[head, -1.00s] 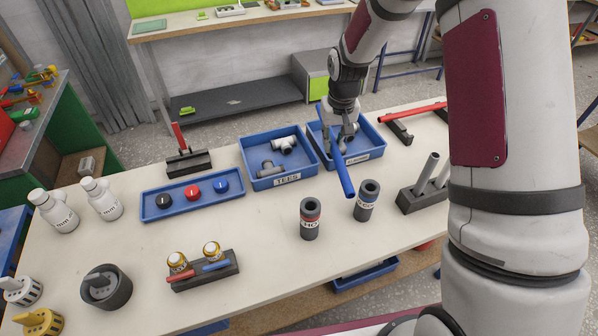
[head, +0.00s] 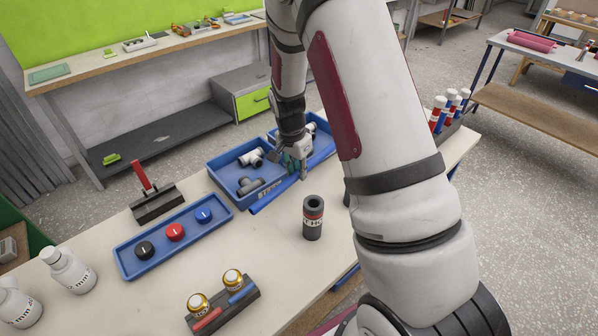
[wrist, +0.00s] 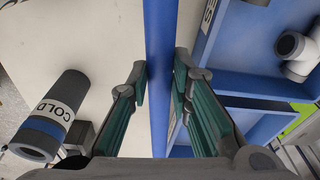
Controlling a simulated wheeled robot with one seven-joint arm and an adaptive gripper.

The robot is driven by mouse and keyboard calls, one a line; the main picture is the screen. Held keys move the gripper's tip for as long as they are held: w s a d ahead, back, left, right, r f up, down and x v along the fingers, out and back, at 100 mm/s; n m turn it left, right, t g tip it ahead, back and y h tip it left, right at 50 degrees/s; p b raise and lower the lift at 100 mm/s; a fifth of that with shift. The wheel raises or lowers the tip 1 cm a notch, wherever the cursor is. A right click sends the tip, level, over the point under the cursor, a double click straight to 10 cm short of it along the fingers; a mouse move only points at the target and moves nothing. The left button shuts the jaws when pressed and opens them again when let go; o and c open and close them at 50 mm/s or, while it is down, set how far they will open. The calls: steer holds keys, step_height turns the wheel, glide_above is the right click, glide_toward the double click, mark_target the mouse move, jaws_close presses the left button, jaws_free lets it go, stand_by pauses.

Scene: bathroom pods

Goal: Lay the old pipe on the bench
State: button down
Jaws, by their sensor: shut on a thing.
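The old pipe is a long blue tube (head: 272,196). My gripper (head: 300,174) is shut on it. In the head view the pipe runs close along the front of the TEES bin (head: 212,176), low over the bench (head: 262,252); I cannot tell whether it touches the bench. In the wrist view the blue pipe (wrist: 160,40) passes between the green-padded fingers of my gripper (wrist: 162,85), with the bins on its right. Its far end is hidden behind my arm in the head view.
The COLD holder (wrist: 50,115) shows left of the pipe in the wrist view. A blue tray with three knobs (head: 130,262) is to the left. Bare bench lies between the tray and the HOT holder.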

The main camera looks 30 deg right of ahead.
mark_target(303, 192)
steer(key=shift+s+d+f+m, duration=0.15)
steer(key=shift+d+m, duration=0.15)
steer(key=shift+m, duration=0.1)
steer(key=shift+s+d+f+m, duration=0.1)
steer(key=shift+d+f+m, duration=0.05)
steer(key=shift+d+m, duration=0.2)
steer(key=shift+a+f, duration=0.1)
steer(key=shift+a, duration=0.05)
steer(key=shift+f+b, duration=1.1)
steer(key=shift+f, duration=1.6)
steer(key=c, duration=1.4)
jaws_free()
steer(key=shift+o, duration=0.2)
